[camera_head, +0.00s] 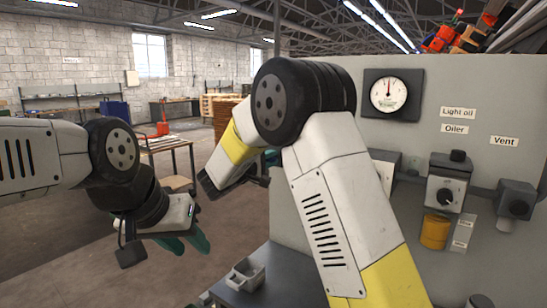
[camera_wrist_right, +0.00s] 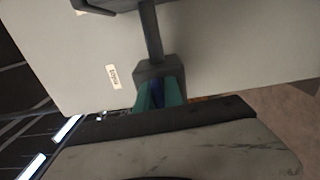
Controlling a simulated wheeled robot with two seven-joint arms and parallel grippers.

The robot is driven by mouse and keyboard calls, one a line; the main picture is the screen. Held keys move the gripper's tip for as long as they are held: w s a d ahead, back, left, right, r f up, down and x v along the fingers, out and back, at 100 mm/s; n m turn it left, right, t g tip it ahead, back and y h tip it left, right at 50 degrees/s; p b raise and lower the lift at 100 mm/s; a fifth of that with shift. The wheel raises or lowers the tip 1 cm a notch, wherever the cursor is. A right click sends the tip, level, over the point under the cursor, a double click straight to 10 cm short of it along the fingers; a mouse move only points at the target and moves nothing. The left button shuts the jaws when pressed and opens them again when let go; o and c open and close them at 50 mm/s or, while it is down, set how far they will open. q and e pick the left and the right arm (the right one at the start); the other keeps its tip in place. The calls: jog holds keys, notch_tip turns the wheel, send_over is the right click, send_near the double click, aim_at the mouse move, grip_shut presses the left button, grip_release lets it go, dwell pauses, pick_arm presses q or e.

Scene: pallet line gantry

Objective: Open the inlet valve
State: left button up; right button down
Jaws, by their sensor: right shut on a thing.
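In the right wrist view, the teal fingers of my right gripper (camera_wrist_right: 158,96) are shut on a dark blue handle (camera_wrist_right: 157,92). The handle sits at a grey valve block (camera_wrist_right: 160,71) on a dark vertical pipe (camera_wrist_right: 151,35) in front of a grey panel. I take this for the inlet valve; the small tilted label (camera_wrist_right: 113,76) beside it is too blurred to read surely. In the head view my right arm hides the valve and most of that gripper. My left gripper (camera_head: 187,240) hangs at the lower left, empty, its teal fingers apart.
The grey panel (camera_head: 450,85) carries a round gauge (camera_head: 390,93), a light oil oiler (camera_head: 446,190) with an amber cup, and a vent fitting (camera_head: 516,200). A dark ledge (camera_head: 275,278) juts out below. Open floor lies left, with a work table (camera_head: 165,142) further back.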

jog(key=shift+a+f+m, duration=0.1)
jog(key=shift+m, duration=0.2)
dwell(0.4)
jog(key=c, duration=1.5)
grip_release()
jog(key=shift+o, duration=0.2)
jog(key=v, duration=0.7)
jog(key=shift+s+a, duration=0.2)
jog(key=shift+s, duration=0.1)
